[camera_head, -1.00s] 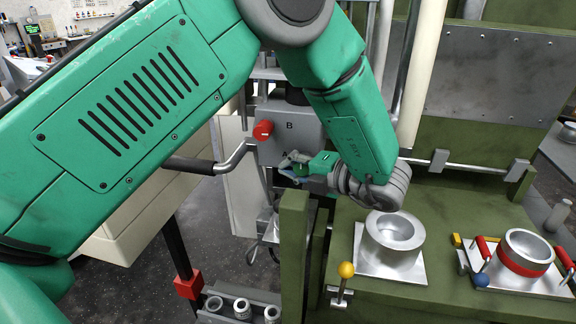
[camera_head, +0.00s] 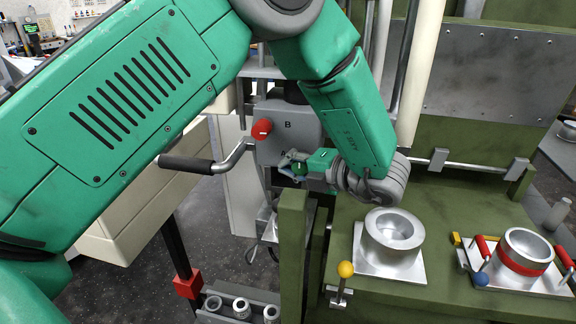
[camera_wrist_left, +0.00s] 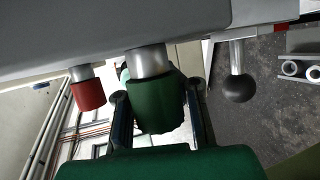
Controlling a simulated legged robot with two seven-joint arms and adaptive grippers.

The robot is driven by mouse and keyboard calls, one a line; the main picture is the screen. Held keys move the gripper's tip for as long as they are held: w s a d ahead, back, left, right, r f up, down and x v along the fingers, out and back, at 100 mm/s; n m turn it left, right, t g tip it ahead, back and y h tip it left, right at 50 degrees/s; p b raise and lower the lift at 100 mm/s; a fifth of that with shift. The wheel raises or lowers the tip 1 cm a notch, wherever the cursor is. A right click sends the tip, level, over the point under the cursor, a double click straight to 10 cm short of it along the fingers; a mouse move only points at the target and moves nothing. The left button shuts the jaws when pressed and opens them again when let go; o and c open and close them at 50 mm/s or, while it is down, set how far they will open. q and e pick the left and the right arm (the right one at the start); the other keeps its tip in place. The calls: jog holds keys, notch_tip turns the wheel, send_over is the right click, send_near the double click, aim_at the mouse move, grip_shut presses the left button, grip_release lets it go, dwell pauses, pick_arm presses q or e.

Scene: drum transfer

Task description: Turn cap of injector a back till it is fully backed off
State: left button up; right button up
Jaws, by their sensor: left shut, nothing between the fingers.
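Injector A's cap is the green cylinder (camera_wrist_left: 155,105) in the left wrist view, on a bright steel stem below the grey housing. It also shows small in the head view (camera_head: 299,168), largely hidden by my fingers. My left gripper (camera_head: 292,164) is at the cap. In the left wrist view its dark fingers (camera_wrist_left: 158,125) lie on either side of the cap, overlapping its edges. The gripper is shut without a hold on the cap; contact is hard to tell. The grey housing (camera_head: 272,150) bears the letter B and a red cap (camera_head: 261,128). My right gripper is out of view.
A crank handle (camera_head: 187,164) sticks out left of the housing. A dark ball knob (camera_wrist_left: 238,88) hangs right of the green cap. A green post (camera_head: 293,230) and a bench with a metal cup (camera_head: 392,232) stand below and right of my wrist.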

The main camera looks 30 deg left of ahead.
pick_arm(q)
jog(key=o, duration=0.8)
jog(key=v, duration=1.2)
jog(key=shift+w+f, duration=0.1)
